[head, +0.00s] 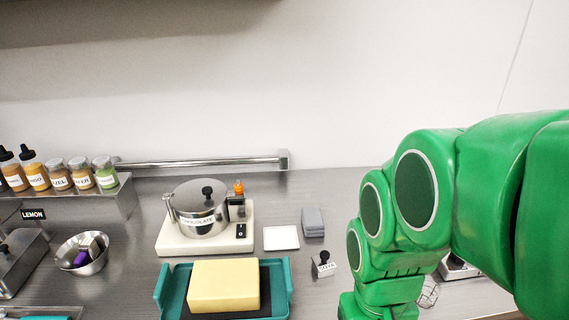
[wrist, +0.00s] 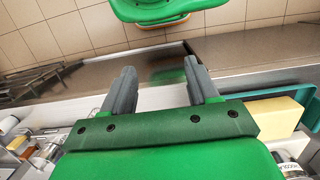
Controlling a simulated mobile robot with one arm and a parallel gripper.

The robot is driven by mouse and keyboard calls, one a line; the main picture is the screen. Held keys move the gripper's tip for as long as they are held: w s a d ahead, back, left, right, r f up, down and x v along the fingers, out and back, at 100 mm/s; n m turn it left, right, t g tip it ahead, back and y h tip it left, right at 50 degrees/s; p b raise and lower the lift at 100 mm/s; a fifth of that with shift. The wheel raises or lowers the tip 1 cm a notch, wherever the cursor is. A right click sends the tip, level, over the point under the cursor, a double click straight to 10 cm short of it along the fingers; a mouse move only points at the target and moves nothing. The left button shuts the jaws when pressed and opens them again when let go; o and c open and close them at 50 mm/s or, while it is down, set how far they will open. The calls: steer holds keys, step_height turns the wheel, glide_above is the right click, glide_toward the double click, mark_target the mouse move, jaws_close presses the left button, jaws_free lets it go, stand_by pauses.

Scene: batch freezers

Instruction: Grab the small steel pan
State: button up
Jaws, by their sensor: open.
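My gripper (wrist: 159,67) is open in the wrist view, its two grey fingers apart with nothing between them. It hangs beyond the counter items, over a bare grey-brown surface. In the head view my green arm fills the right side and the gripper itself does not show. No vessel is clearly identifiable as the small steel pan. A small lidded steel container (head: 323,265) with a black knob and white label stands on the counter left of my arm. A round steel bowl (head: 82,254) with small items inside stands at the left.
A lidded steel pot machine (head: 202,212) stands at the back. A teal tray (head: 160,288) holds a yellow block (head: 224,286); the tray also shows in the wrist view (wrist: 262,93). A white square plate (head: 281,238) and grey block (head: 313,222) lie nearby. A bottle shelf (head: 100,197) is at left.

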mark_target(324, 253)
steer(key=shift+c, duration=0.4)
steer(key=w+a+f+m+y, duration=0.2)
steer(key=w+m+y, duration=0.25)
steer(key=w, duration=0.25)
steer(key=w+a+f+m+y, duration=0.35)
steer(key=w+m, duration=0.25)
steer(key=w, duration=0.2)
steer(key=shift+w+d+f+m+t+y, duration=0.75)
steer(key=shift+w+d+m+t, duration=0.45)
steer(key=shift+w+d+m, duration=0.65)
steer(key=shift+w+d+f+m+t+y, duration=0.8)
steer(key=shift+w+d+m+t, duration=0.5)
steer(key=shift+w+m, duration=1.05)
steer(key=shift+w+d+f+m+t+y, duration=0.75)
steer(key=shift+w+d+m+t, duration=0.35)
steer(key=shift+w+d+m, duration=0.75)
steer(key=shift+w+d+f+x, duration=0.1)
steer(key=shift+w+x, duration=0.05)
steer(key=shift+x, duration=0.85)
steer(key=shift+w+d+f+x, duration=0.1)
steer(key=shift+w+x, duration=0.05)
steer(key=shift+x, duration=0.8)
steer(key=shift+w+d+f+x, duration=0.1)
steer(key=shift+w+x, duration=0.05)
steer(key=shift+x, duration=0.85)
